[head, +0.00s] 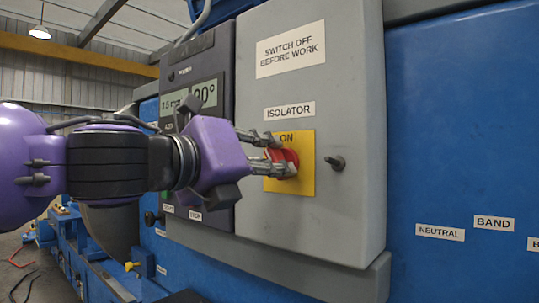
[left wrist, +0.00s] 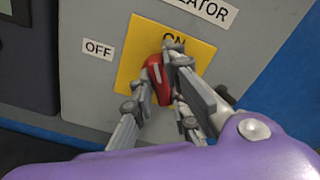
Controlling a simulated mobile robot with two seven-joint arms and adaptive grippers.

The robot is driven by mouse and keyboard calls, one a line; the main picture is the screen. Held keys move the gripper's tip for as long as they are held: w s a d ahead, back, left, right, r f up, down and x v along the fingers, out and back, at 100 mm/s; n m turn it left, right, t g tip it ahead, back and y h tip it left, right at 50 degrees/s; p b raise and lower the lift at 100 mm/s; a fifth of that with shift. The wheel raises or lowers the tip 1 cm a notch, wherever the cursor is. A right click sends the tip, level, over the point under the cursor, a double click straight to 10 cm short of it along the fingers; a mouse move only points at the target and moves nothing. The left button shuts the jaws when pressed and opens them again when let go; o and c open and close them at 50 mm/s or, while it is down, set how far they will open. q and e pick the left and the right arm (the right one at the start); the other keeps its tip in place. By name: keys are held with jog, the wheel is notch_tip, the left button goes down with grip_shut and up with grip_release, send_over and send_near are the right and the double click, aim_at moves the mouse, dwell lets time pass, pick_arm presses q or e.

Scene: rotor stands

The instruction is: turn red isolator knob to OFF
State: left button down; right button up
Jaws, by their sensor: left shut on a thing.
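The red isolator knob (head: 284,163) sits on a yellow plate (head: 307,165) marked ON, on the front of a grey cabinet. My left gripper (head: 280,156) reaches it from the left and its fingers are shut on it, partly covering it. In the left wrist view the red knob (left wrist: 157,78) shows between the two fingers of my left gripper (left wrist: 162,75). There the fingers also cover part of the ON mark. An OFF label (left wrist: 98,49) is on the cabinet to the left of the yellow plate. My right gripper does not show.
A small dark latch (head: 337,162) sticks out just right of the yellow plate. A dark control panel with a display (head: 205,93) stands left of the grey cabinet (head: 340,215), behind my arm. A blue wall with labels (head: 440,232) lies to the right.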

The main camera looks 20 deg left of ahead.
pick_arm(q)
jog(key=n, duration=0.3)
jog(key=shift+a, duration=0.1)
jog(key=n, duration=0.3)
jog(key=shift+w+f+n, duration=0.1)
jog(key=shift+f+n, duration=0.05)
jog(key=shift+n, duration=0.15)
jog(key=n, duration=0.4)
jog(key=shift+f+n+b, duration=0.1)
jog(key=shift+n+b, duration=0.2)
jog(key=shift+b, duration=0.05)
